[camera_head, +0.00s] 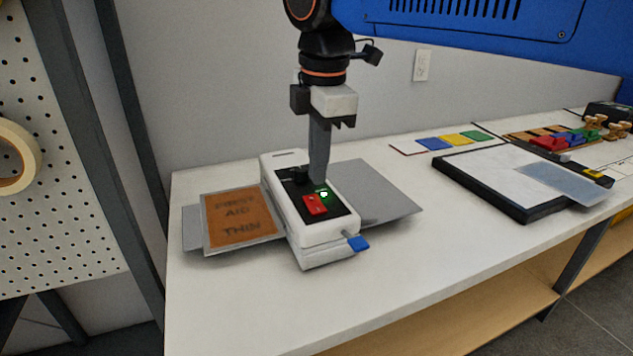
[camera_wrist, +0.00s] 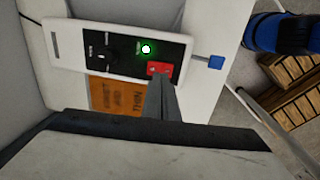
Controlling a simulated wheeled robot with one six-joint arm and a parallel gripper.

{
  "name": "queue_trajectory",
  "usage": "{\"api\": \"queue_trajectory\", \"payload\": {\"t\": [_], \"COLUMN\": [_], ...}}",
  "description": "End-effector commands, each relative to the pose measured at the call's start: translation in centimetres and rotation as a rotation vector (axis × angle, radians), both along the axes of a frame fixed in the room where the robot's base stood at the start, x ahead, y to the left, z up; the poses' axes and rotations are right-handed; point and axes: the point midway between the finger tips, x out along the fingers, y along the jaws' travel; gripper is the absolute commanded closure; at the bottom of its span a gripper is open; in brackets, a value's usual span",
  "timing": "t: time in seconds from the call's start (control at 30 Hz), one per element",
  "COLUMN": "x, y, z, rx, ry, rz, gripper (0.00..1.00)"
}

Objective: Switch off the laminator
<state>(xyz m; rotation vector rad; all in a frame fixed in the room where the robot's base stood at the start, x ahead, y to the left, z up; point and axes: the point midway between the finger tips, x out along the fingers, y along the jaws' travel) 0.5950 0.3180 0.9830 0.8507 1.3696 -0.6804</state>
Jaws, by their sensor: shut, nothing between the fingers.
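The laminator (camera_head: 327,236) is a white unit with a black control panel, standing on the white bench. Its panel has a red rocker switch (camera_head: 314,205), a lit green light (camera_head: 323,194) and a dark knob (camera_head: 299,174). A blue tab (camera_head: 358,243) sticks out at its front end. My gripper (camera_head: 319,181) is shut and empty, pointing down over the panel. In the wrist view its fingertips (camera_wrist: 158,82) are at or just above the red switch (camera_wrist: 160,68), partly covering it; I cannot tell if they touch. The green light also glows in the wrist view (camera_wrist: 146,48).
A brown "FIRST AID THIN" sheet (camera_head: 240,219) lies at the laminator's left side, and a grey tray (camera_head: 376,193) extends to its right. A black-framed board (camera_head: 484,182) and coloured cards (camera_head: 455,140) lie farther right. The bench front is clear.

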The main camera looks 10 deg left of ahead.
Motion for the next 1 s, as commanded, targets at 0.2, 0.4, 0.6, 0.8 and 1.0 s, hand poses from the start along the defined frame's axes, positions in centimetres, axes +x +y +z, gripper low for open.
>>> {"api": "queue_trajectory", "payload": {"t": [0.2,0.4,0.6,0.8,1.0], "x": [-0.4,-0.7,-0.9,-0.9,-0.9], "y": [-0.2,-0.5,-0.6,-0.6,-0.6], "z": [4.5,7.5,8.9,9.1,9.1], "rx": [0.002,0.002,0.0,0.0,0.0], "ry": [-0.002,-0.001,0.0,0.0,0.0], "rz": [0.0,0.0,0.0,0.001,0.0], "gripper": [1.0,1.0,1.0,1.0,1.0]}}
